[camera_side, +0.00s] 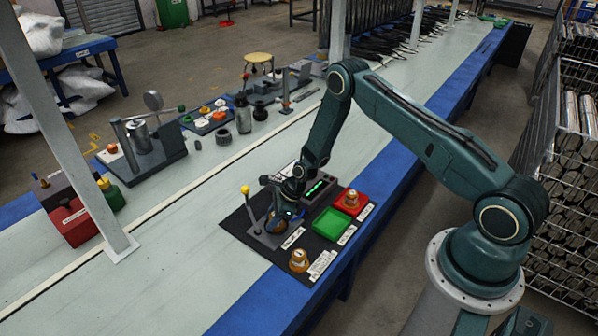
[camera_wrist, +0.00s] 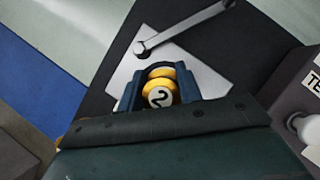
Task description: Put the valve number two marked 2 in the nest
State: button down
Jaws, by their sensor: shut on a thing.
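The valve marked 2 (camera_wrist: 158,97) is yellow-orange with a black 2 on a white round face. My gripper (camera_wrist: 158,90) is shut on it, one dark blue finger on each side. In the side view my gripper (camera_side: 279,217) is low over the grey fixture (camera_side: 258,236) on the black mat, which looks like the nest. A lever with a yellow knob (camera_side: 245,190) stands at the fixture's left. In the wrist view the valve is over the grey plate (camera_wrist: 203,76). The seat is hidden, so I cannot tell whether the valve touches it.
One orange valve (camera_side: 299,259) stands at the mat's front, another (camera_side: 351,198) on the red tray (camera_side: 342,207). The green tray (camera_side: 331,223) looks empty. A dark box with a green display (camera_side: 317,188) stands behind my gripper.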

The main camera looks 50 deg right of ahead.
jog(key=c, duration=0.9)
grip_release()
jog(key=shift+f, duration=0.1)
jog(key=shift+c, duration=0.2)
jog(key=shift+v, duration=0.85)
jog(key=v, duration=1)
jog(key=shift+r, duration=0.25)
